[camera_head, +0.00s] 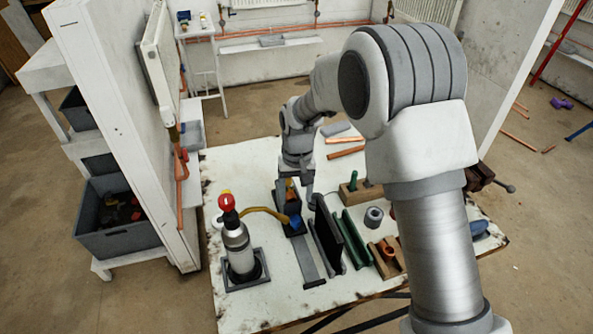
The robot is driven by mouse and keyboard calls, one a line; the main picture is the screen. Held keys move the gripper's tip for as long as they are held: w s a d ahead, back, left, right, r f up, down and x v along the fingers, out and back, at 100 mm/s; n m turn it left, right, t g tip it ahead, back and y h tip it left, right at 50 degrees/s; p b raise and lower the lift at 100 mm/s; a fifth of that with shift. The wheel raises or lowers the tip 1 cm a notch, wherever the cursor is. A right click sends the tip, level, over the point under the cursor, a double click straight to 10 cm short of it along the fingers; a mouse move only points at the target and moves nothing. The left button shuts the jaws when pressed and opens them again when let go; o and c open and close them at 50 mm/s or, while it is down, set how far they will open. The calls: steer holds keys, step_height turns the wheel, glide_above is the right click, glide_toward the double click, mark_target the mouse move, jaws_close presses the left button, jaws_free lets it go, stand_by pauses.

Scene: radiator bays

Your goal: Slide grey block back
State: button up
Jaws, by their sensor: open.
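A flat grey block (335,128) lies near the far edge of the white workbench, just right of my wrist. A long grey strip (309,262) lies nearer the front, left of an upright dark plate (328,236). I cannot tell for sure which one the task calls the grey block. My gripper (309,206) is open and points down over the middle of the bench, close to the dark plate's top and a small black holder (290,218) with blue and orange parts. It is apart from the flat grey block. Its fingertips are small and partly hidden.
A red-capped canister (238,247) with a yellow hose stands front left. Green rails (355,240), a grey roll (373,217) and wooden holders (387,259) crowd the right. Copper pipes (346,152) lie near the flat block. A wall panel (130,120) borders the left.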

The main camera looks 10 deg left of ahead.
step_height(320, 180, up, 9)
steer(key=shift+d, duration=0.1)
stand_by(0.5)
steer(key=s+d+r+m+t, duration=0.1)
steer(key=s+d+r, duration=0.2)
steer(key=d+r, duration=0.45)
steer(key=s+d+r+m+t, duration=0.1)
steer(key=s+d+r, duration=0.2)
steer(key=d+r, duration=0.4)
steer(key=s+d+r+m+t, duration=0.1)
steer(key=s+d+m+t, duration=0.1)
steer(key=s+d, duration=1.1)
steer(key=s+t, duration=0.1)
steer(key=s, duration=0.2)
steer(key=shift+d+m+t, duration=0.2)
steer(key=shift+m+t, duration=0.1)
